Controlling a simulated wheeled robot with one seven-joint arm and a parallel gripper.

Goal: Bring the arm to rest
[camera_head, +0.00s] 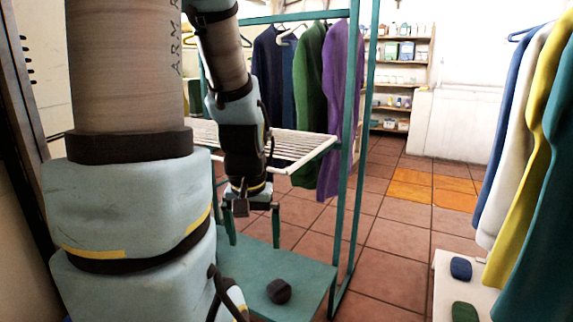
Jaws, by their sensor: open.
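My arm comes down from the upper left of the head view, its large near links covering much of the left side. My gripper (254,243) points down, its two fingers apart with nothing seen between them. It hangs above the teal platform (312,277), beside the near end of the white slatted rack (300,146). A dark rounded lump (279,291) lies on the platform, below and slightly right of the gripper, apart from it.
A teal frame post (356,180) stands right of the gripper. Several garments hang behind it, including a purple one (341,95). At right, more clothes hang over a white surface (440,290) with a blue item (461,268) and green item (465,312). Tiled floor (395,240) between is clear.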

